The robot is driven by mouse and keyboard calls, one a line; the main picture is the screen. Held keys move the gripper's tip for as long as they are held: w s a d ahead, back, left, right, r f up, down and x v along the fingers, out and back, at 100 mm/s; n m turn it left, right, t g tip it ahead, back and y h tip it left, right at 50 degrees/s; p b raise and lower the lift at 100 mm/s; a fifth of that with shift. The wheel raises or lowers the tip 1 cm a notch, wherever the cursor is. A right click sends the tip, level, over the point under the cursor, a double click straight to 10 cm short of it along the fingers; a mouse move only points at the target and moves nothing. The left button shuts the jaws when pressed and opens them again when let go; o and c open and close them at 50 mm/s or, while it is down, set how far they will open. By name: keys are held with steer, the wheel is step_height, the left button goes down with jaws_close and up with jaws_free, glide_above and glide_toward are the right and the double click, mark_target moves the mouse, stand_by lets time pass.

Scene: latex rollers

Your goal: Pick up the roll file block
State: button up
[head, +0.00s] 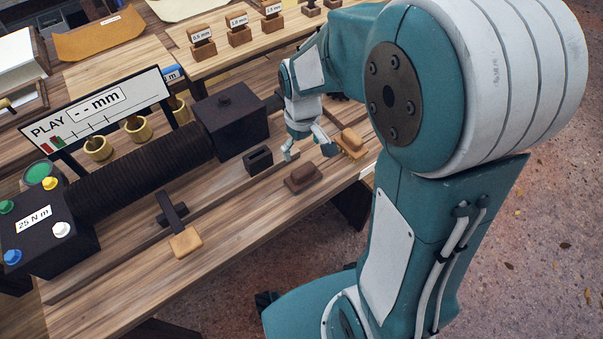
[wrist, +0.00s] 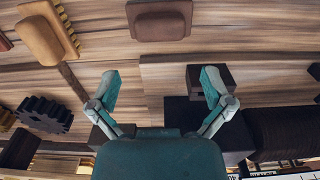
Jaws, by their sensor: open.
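A brown block with a rounded top and darker base, probably the roll file block (head: 303,178), lies on the bench's front strip. In the wrist view this block (wrist: 160,20) is at the top centre, partly cut off by the frame edge. My gripper (head: 308,153) is open, its fingers spread and pointing down. In the wrist view the open fingers (wrist: 161,78) have only wood between their tips. The block lies beyond the fingertips there, apart from them. No label confirms the block's name.
A tan-topped brush block (head: 350,142) lies right of my gripper; the wrist view also shows a dark gear (wrist: 45,113). A dark slotted block (head: 258,160) stands left of my gripper. The ribbed black roller (head: 140,178) and its housing (head: 231,122) run behind.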

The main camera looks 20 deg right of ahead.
mark_target(303, 169)
steer(key=f, duration=0.9)
steer(key=shift+s+f, duration=0.15)
steer(key=shift+s, duration=0.05)
steer(key=c, duration=1)
